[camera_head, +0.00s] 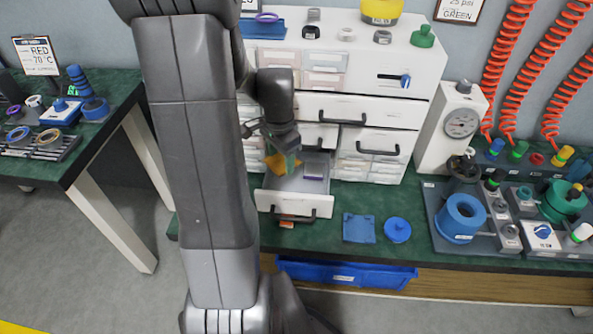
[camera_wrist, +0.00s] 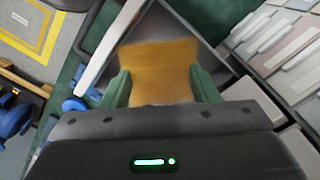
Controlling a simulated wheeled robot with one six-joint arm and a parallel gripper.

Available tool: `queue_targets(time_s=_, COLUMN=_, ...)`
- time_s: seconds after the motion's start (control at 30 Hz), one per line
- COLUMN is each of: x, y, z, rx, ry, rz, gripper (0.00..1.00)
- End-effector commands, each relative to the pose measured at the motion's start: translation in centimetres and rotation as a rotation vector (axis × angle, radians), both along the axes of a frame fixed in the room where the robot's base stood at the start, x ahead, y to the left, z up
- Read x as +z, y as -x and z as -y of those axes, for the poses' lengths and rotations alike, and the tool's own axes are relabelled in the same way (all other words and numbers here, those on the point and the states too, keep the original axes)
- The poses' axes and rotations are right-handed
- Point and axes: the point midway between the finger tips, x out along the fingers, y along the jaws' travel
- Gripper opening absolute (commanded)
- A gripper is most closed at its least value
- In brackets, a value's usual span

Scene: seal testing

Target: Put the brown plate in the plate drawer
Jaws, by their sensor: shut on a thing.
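The brown plate (camera_wrist: 160,72) is a flat, orange-brown square-like piece with slightly curved sides. My gripper (camera_wrist: 161,88) is shut on it, with a green finger on each side. In the head view the plate (camera_head: 277,163) shows over the back left of an open drawer (camera_head: 293,207) in the white cabinet. My gripper (camera_head: 286,160) points down there. I cannot tell whether the plate touches the drawer floor. A small purple-and-white label or piece (camera_head: 314,172) is inside the drawer at the right.
The white cabinet (camera_head: 333,108) has several other drawers. A blue square plate (camera_head: 359,228) and a blue round piece (camera_head: 397,230) lie on the green bench to the right. A gauge device (camera_head: 460,124) stands right of the cabinet. A blue bin (camera_head: 345,274) sits below the bench edge.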

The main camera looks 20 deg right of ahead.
Motion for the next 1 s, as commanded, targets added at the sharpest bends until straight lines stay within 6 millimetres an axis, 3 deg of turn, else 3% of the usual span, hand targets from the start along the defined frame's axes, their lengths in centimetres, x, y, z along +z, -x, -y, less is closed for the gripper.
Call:
queue_targets(time_s=0.3, x=-5.3, y=0.1, z=-0.1, rx=0.001, ry=-0.001, rz=-0.003, gripper=0.15)
queue_targets(time_s=0.53, x=-7.0, y=0.0, z=0.0, rx=0.001, ry=-0.001, rz=-0.002, gripper=0.15)
queue_targets(time_s=0.7, x=-9.3, y=0.1, z=-0.1, rx=0.001, ry=-0.001, rz=-0.003, gripper=0.15)
queue_targets(time_s=1.0, x=-9.8, y=0.0, z=0.0, rx=0.001, ry=0.0, rz=0.0, gripper=0.15)
